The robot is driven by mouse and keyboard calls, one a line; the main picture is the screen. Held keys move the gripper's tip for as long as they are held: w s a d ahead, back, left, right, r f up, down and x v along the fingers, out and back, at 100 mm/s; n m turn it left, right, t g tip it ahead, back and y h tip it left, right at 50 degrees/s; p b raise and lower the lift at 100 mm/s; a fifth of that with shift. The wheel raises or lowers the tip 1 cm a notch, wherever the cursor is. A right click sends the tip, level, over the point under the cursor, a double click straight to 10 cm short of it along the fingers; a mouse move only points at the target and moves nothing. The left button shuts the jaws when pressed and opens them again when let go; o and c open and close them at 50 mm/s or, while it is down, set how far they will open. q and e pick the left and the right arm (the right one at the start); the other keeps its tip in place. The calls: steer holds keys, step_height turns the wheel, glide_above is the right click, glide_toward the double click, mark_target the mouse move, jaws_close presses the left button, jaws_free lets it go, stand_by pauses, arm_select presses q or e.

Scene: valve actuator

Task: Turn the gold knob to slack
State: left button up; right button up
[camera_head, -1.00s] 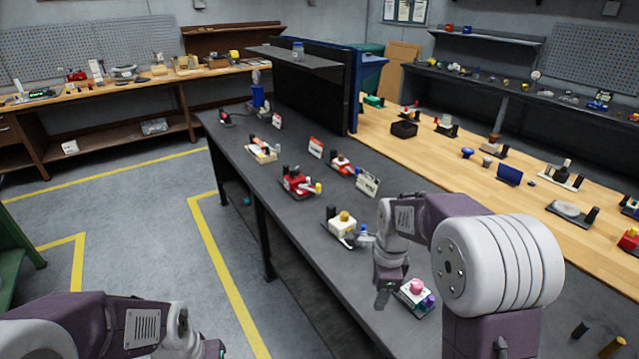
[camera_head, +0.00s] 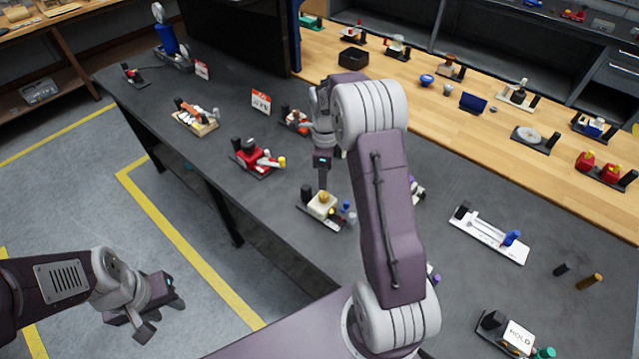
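The gold knob (camera_head: 323,197) sits on a cream block (camera_head: 316,209) on a dark base, near the front edge of the dark bench. My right gripper (camera_head: 323,184) points down just above the gold knob. Its fingers are small and seen edge-on, so whether they touch the knob or are open is unclear. My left gripper (camera_head: 164,318) hangs over the floor at lower left, away from the bench, with its fingers apart and empty. No marking for slack can be read at this size.
Beside the cream block stand a black post (camera_head: 306,192) and small blue pieces (camera_head: 350,214). A red device (camera_head: 255,158) with a yellow-tipped part is to its left. My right arm hides part of the bench. A white tray (camera_head: 489,237) lies to the right.

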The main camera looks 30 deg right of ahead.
mark_target(324, 195)
steer(key=shift+s, duration=0.55)
steer(key=f, duration=0.2)
steer(key=w+f+p, duration=0.1)
steer(key=f, duration=0.2)
steer(key=shift+w+a, duration=0.1)
step_height(324, 195, down, 3)
steer(key=shift+r+p, duration=0.1)
steer(key=shift+p, duration=0.3)
steer(key=shift+s+f, duration=0.25)
steer(key=shift+f, duration=0.25)
arm_select(q)
steer(key=shift+a+r, duration=0.1)
steer(key=shift+r, duration=0.85)
arm_select(e)
steer(key=shift+w+f, duration=0.1)
steer(key=c, duration=0.8)
jaws_close()
